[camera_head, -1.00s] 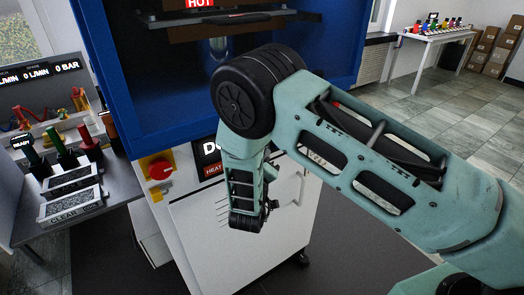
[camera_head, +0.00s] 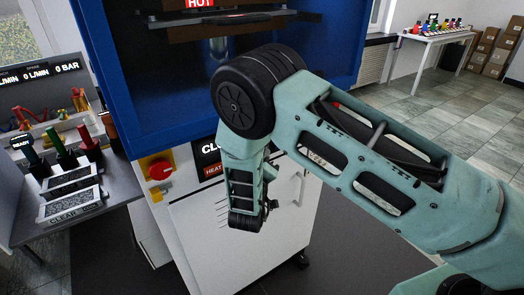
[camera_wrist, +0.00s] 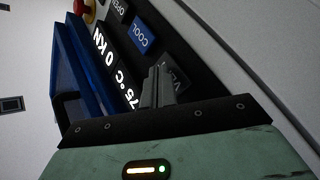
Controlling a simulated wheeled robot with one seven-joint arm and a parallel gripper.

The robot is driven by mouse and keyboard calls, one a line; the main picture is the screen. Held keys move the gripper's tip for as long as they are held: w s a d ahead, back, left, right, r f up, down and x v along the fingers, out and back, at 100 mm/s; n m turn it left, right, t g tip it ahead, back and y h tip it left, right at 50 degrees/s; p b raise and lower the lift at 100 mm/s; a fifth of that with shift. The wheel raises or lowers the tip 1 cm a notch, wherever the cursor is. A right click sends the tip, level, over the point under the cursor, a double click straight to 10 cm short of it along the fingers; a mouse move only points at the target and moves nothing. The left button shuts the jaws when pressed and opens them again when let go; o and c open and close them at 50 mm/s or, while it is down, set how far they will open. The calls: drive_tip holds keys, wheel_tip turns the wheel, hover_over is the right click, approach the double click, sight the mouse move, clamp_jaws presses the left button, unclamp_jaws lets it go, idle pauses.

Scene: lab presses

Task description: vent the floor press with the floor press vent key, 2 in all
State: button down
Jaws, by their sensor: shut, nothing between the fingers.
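The floor press (camera_head: 105,75) has a blue frame and a white lower cabinet, and it stands in the middle of the head view. A dark display on its cabinet front shows letters starting "CL", with the rest behind my arm. In the wrist view its panel display (camera_wrist: 117,63) reads 75°C and 0 KN. The dark vent key (camera_wrist: 178,77) is partly hidden behind my gripper (camera_wrist: 158,75). My gripper is shut and empty, its fingertips right at this key. I cannot tell whether they touch it. In the head view my arm hides the fingertips.
A blue COOL key (camera_wrist: 142,37) and a dark OPEN key (camera_wrist: 121,9) sit beside the vent key. A red knob (camera_head: 160,170) is on the press front. A bench (camera_head: 122,183) with tools stands at left. Open tiled floor lies at right.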

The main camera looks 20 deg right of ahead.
drive_tip(key=shift+s+d, duration=0.15)
drive_tip(key=shift+s, duration=0.45)
drive_tip(key=shift+s, duration=0.1)
drive_tip(key=shift+s+d+p, duration=0.2)
drive_tip(key=shift+s+d, duration=0.05)
drive_tip(key=shift+s, duration=0.5)
drive_tip(key=shift+s+d+p, duration=0.15)
drive_tip(key=shift+s+d, duration=0.15)
drive_tip(key=shift+s, duration=0.5)
drive_tip(key=shift+s+d+p, duration=0.2)
drive_tip(key=shift+s+d, duration=0.05)
drive_tip(key=shift+s, duration=0.5)
